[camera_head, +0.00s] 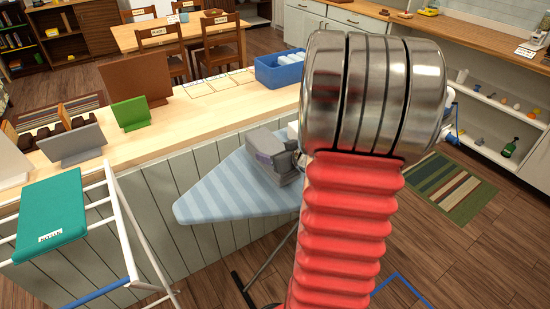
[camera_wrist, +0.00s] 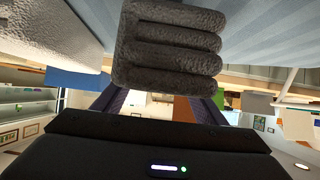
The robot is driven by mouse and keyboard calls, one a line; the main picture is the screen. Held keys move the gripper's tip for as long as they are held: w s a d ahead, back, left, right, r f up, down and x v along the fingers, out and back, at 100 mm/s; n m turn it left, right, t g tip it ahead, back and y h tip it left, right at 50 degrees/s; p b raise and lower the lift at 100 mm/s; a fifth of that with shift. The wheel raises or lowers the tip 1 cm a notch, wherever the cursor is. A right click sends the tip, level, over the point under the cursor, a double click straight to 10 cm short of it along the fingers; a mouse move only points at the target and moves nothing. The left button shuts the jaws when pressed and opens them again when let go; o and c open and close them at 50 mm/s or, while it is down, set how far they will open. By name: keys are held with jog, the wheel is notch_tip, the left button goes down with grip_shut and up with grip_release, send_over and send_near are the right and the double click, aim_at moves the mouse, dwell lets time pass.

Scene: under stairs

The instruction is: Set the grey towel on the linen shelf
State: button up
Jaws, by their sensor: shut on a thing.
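The grey towel (camera_wrist: 168,48) shows in the wrist view as a dark, rough, folded stack with rounded layers. My gripper (camera_wrist: 160,94) is shut on it, with a finger at each side. In the head view my gripper (camera_head: 268,152) is over the blue striped ironing board (camera_head: 215,190), partly hidden by my arm. A teal shelf board (camera_head: 50,215), with a small label that seems to read LINEN, is at the left on a white rack, bare on top.
A pale towel-like thing (camera_wrist: 45,30) lies beside the held one. A long wooden counter (camera_head: 215,110) runs behind the board, bearing a blue bin (camera_head: 280,72), a green stand (camera_head: 130,112) and a grey stand (camera_head: 72,145). White rack rails (camera_head: 122,225) rise beside the teal shelf.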

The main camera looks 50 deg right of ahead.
jog(key=shift+f, duration=1.15)
jog(key=o, duration=1.5)
jog(key=shift+f, duration=0.1)
jog(key=shift+v, duration=6.05)
jog(key=shift+o, duration=0.6)
